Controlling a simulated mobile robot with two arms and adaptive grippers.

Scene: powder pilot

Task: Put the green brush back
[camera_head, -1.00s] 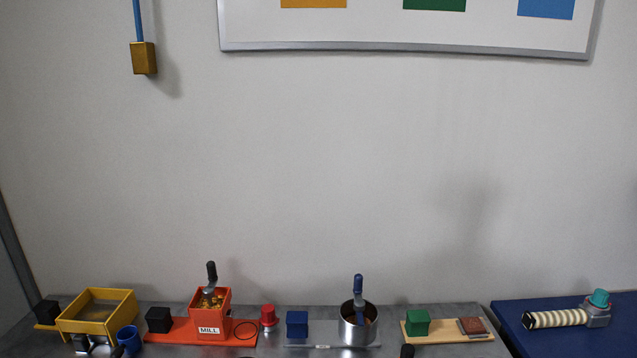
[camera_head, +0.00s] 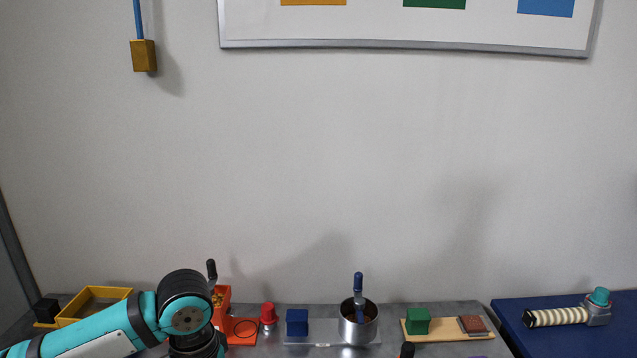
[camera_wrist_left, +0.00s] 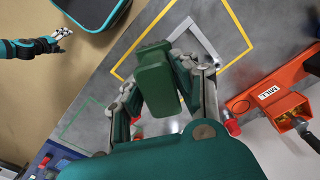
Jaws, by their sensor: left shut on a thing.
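The green brush (camera_wrist_left: 155,72) shows as a dark green block between the fingers of my left gripper (camera_wrist_left: 163,88) in the left wrist view. The gripper is shut on it, above the grey table. The brush's lower side is hidden from this angle. In the head view my left arm covers the table's left part, and the left gripper is out of sight below the frame. A turquoise arm with a small gripper (camera_wrist_left: 60,40), seemingly my right one, shows at the wrist view's upper left; its finger opening is too small to judge.
A yellow outline (camera_wrist_left: 247,40) around a grey bracket (camera_wrist_left: 205,42) and a green outline (camera_wrist_left: 62,134) mark the table. The orange mill (camera_wrist_left: 272,88) and red-capped item (camera_wrist_left: 232,126) stand right. A dark tray (camera_wrist_left: 100,8) lies upper left. A steel pot (camera_head: 352,324) stands mid-table.

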